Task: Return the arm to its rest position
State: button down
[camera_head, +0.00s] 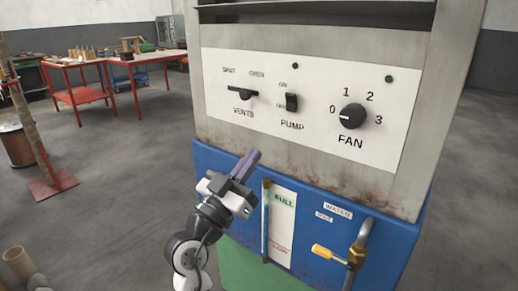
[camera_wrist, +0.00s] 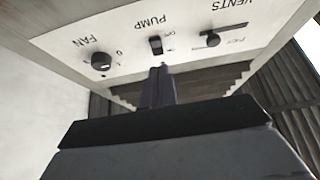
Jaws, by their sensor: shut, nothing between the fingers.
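My gripper (camera_head: 252,158) is shut and empty, its fingers together and pointing up and to the right. In the head view it is in front of the blue lower part of the machine (camera_head: 225,160), just below the white control panel (camera_head: 220,120). The gripper fingers also show at the middle of the wrist view (camera_wrist: 160,78), with the panel upside down beyond them. I cannot tell how far the fingertips are from the machine. My forearm reaches up from the bottom of the head view.
The panel holds a VENTS lever (camera_head: 241,94), a PUMP switch (camera_head: 291,102) and a FAN knob (camera_head: 352,116). Below are a level gauge (camera_head: 281,225) and a bent pipe with a yellow-handled valve (camera_head: 328,253). A red table (camera_head: 75,95) stands far left; open floor lies between.

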jog(key=shift+s+a+f, duration=0.25)
jog(key=shift+s+f, duration=0.1)
jog(key=shift+f, duration=0.1)
